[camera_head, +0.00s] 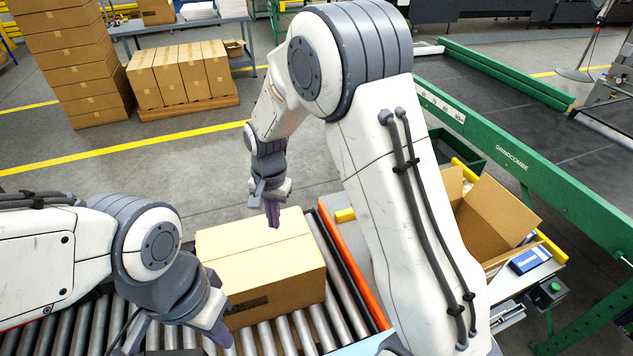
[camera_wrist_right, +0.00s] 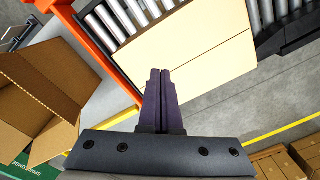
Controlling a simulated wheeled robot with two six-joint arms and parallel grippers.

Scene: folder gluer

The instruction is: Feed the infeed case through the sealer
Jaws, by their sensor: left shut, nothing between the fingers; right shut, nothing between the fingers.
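A closed brown case (camera_head: 285,288) sits on the roller conveyor (camera_head: 345,290), near its orange side rail (camera_head: 335,240). It also shows in the right wrist view (camera_wrist_right: 215,45), beyond the fingers. My right gripper (camera_head: 273,220) is shut and empty, fingers pointing down over the case's far side; I cannot tell whether it touches. Its closed fingers show in the right wrist view (camera_wrist_right: 160,72). My left gripper (camera_head: 222,335) is shut and empty, beside the case's near left corner. I cannot make out the sealer; my right arm hides part of the area right of the conveyor.
An open-topped carton (camera_head: 490,222) stands right of my right arm, near a blue device (camera_head: 530,260). A green-framed machine (camera_head: 510,160) runs along the right. Stacked cartons (camera_head: 75,60) and a pallet of cartons (camera_head: 180,75) stand behind. The floor beyond the conveyor is clear.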

